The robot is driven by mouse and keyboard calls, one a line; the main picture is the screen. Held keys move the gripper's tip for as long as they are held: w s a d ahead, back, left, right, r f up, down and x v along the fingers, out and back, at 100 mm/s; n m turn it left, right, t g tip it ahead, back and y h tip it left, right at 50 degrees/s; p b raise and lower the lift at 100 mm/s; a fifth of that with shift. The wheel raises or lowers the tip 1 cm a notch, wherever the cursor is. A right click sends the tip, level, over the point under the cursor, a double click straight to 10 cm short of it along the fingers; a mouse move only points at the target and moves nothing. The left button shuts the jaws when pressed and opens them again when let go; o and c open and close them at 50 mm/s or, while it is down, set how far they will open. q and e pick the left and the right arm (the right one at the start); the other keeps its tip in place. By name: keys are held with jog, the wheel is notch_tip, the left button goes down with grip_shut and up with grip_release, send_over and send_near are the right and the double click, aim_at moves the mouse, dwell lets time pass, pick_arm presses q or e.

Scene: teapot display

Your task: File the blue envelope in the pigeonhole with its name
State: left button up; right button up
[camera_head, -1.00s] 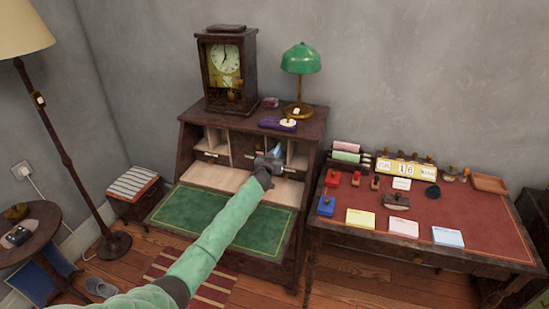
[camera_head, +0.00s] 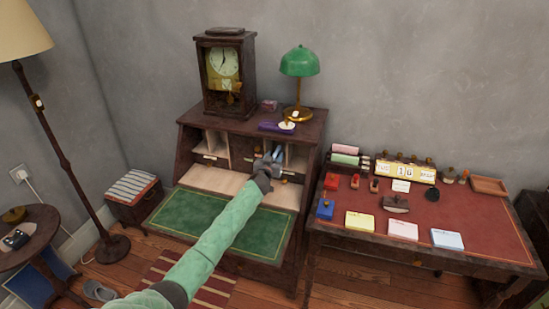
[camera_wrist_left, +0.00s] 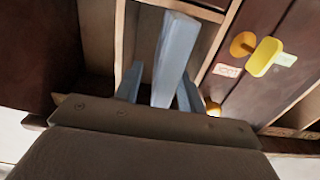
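The blue envelope (camera_wrist_left: 172,60) stands on edge inside a narrow pigeonhole of the desk (camera_head: 308,158). My left gripper (camera_wrist_left: 158,95) is at the mouth of that pigeonhole. Its two fingers stand apart on either side of the envelope, with a gap visible on the left side, so it looks open; it also shows in the head view (camera_head: 268,160). The pigeonhole's name is not legible. My right gripper is out of view.
A clock (camera_head: 225,72) and a green lamp (camera_head: 299,62) stand on the desk top. The green writing flap (camera_head: 185,215) is open below. A red-topped table (camera_head: 450,205) with stamps and note pads stands right. In the wrist view a yellow knob (camera_wrist_left: 263,57) sits beside the pigeonhole.

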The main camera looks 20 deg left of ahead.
pick_arm(q)
jog(key=s+b, duration=0.1)
jog(key=s, duration=0.6)
jog(key=shift+s, duration=0.15)
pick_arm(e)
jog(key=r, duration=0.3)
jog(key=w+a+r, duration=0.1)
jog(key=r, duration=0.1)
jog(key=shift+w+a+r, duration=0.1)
pick_arm(q)
jog(key=shift+a, duration=0.1)
